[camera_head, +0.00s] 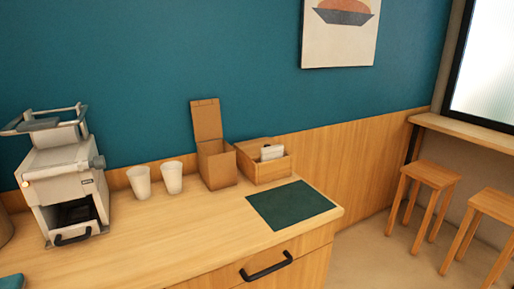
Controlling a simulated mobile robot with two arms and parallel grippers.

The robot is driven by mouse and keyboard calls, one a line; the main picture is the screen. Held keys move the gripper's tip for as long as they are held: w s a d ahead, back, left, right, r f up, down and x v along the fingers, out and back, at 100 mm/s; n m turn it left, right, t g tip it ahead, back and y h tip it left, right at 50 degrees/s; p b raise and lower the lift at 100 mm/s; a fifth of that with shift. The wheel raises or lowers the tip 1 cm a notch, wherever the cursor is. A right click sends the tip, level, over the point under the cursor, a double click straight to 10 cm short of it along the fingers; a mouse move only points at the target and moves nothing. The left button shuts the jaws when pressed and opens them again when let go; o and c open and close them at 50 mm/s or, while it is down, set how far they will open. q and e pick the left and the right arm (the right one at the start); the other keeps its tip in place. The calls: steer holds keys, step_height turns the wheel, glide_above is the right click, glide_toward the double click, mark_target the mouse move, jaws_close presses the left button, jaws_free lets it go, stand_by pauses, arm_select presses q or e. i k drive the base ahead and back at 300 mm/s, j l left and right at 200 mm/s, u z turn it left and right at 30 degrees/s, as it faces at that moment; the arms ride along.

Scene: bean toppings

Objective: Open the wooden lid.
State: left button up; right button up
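A brown wooden box (217,168) stands on the counter near the wall. Its wooden lid (206,120) stands upright at the back of the box, against the teal wall, so the lid is open. The inside of this box is mostly hidden from this angle. Neither of my grippers is in view.
A lighter open wooden box (268,170) holding a white item stands beside it. Two white cups (140,182) (172,178) and a grey machine (68,180) stand to the left. A dark green mat (290,205) lies at right. The counter's front middle (175,235) is clear.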

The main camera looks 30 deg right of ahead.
mark_target(252, 149)
steer(key=i+l, duration=0.1)
steer(key=l, duration=0.3)
steer(key=i+l+u, duration=0.1)
steer(key=l, duration=0.3)
steer(key=i+l, duration=0.1)
steer(key=l, duration=0.3)
steer(key=j+u, duration=0.05)
